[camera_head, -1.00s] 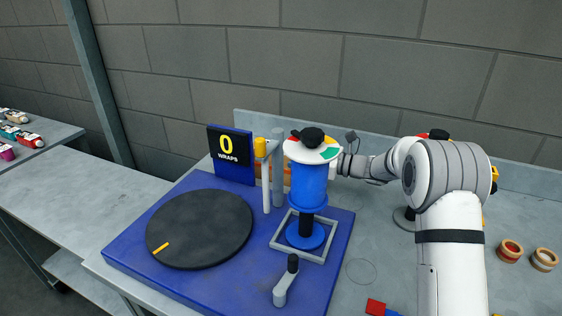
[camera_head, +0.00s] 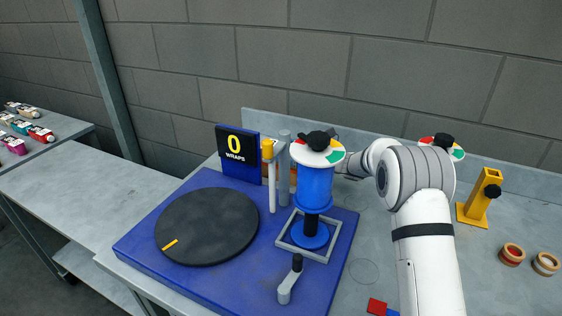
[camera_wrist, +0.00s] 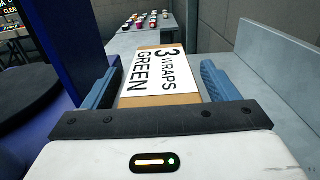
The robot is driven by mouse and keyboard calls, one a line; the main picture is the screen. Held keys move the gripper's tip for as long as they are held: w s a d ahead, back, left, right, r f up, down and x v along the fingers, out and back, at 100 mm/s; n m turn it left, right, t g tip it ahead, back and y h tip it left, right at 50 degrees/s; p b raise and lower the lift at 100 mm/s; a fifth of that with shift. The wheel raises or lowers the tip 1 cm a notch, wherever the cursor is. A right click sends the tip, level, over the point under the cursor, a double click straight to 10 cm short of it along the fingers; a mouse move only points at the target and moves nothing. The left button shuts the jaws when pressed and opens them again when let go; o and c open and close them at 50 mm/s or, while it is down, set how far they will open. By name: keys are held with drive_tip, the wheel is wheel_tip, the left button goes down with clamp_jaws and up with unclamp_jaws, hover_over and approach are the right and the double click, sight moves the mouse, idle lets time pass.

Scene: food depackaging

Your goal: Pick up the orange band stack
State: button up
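Two small ring stacks lie on the table at the right in the head view: one orange-brown with red (camera_head: 513,254), one orange-tan with a pale middle (camera_head: 546,263). I cannot tell which is the orange band stack. My gripper (camera_wrist: 160,82) shows in the wrist view with its blue fingers apart. A cardboard-brown box (camera_wrist: 158,101) with a white "3 WRAPS GREEN" label appears between them, with gaps at both sides. In the head view my gripper is hidden behind the blue roll, far left of the stacks.
The blue wrapping station holds a black turntable (camera_head: 207,226), upright posts, a blue film roll (camera_head: 315,188) and a "0 WRAPS" display (camera_head: 237,148). A yellow stand (camera_head: 481,198) stands behind the stacks. Red (camera_head: 376,306) and blue blocks lie near the front. A grey wall panel runs along the back.

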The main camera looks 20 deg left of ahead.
drive_tip(key=c, duration=1.2)
drive_tip(key=shift+r, duration=0.1)
